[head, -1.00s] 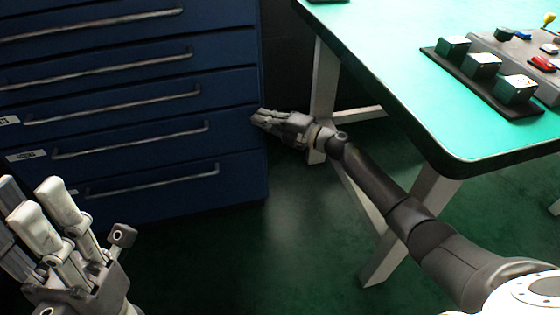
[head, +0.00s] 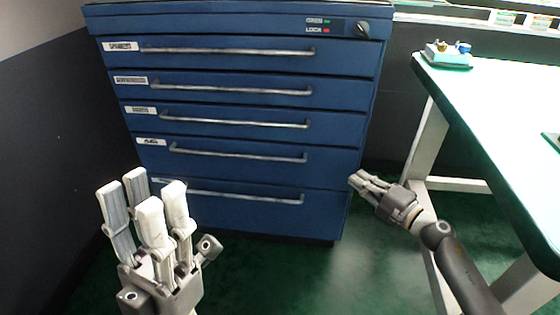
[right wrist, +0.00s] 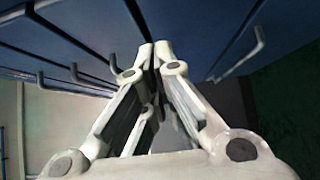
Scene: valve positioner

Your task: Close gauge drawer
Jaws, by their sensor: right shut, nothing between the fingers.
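A blue cabinet (head: 240,128) with several stacked drawers stands ahead in the head view. Each drawer has a long bar handle and a white label at its left; the labels are too small to read surely, so I cannot tell which drawer is the gauge one. The drawer fronts look roughly flush with one another. My right gripper (head: 357,179) is shut and empty by the cabinet's lower right edge; contact is unclear. In the right wrist view its fingertips (right wrist: 154,48) meet near drawer fronts and handles. My left gripper (head: 143,192) is open and empty, in front of the lower left drawers.
A green-topped table (head: 480,110) with pale legs stands at the right, close to my right arm. A small pale box with knobs (head: 447,55) sits on its far end. A dark wall (head: 45,140) is at the left. Green floor shows between cabinet and table.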

